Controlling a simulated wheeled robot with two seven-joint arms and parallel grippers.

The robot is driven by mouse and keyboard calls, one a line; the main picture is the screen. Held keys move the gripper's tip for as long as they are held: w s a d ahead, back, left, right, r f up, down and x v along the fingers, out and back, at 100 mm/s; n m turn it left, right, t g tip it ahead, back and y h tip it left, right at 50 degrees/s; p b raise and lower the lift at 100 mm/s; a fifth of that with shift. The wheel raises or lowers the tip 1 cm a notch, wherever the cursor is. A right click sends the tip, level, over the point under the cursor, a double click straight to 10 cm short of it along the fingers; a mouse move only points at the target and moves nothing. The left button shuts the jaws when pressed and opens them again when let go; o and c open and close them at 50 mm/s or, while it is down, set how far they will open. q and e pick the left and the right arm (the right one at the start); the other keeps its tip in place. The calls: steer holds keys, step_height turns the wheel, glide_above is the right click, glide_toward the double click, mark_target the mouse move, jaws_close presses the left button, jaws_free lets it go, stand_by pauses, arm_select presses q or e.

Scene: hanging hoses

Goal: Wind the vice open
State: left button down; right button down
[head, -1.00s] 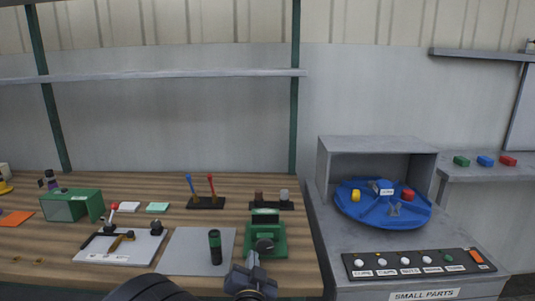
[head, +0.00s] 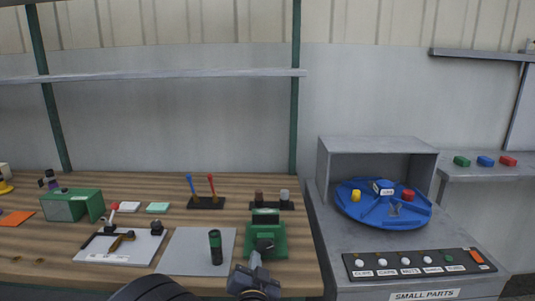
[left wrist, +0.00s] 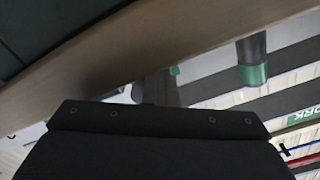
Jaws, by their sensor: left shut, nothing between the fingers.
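The green vice (head: 278,240) stands near the right front of the wooden bench in the head view. A dark round part (head: 264,245) shows on its front. My left gripper (head: 256,262) is in front of the vice at the bench's front edge, shut and empty, its tip close below the dark part. I cannot tell whether they touch. In the left wrist view the dark gripper housing fills the bottom, and the vice cannot be made out clearly. My right gripper is in neither view.
A dark cylinder with green bands (head: 215,247) stands on a grey mat (head: 185,255) left of the vice. A grey cabinet with a blue turntable (head: 360,210) is on the right.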

arm_select(q)
steer(key=shift+d+f, duration=0.3)
steer(key=shift+d, duration=0.35)
steer(key=shift+d+f+b, duration=0.1)
steer(key=shift+d+b, duration=0.2)
steer(key=shift+d, duration=0.2)
steer(key=shift+f+b, duration=0.35)
steer(key=shift+f, duration=0.1)
steer(key=s, duration=0.6)
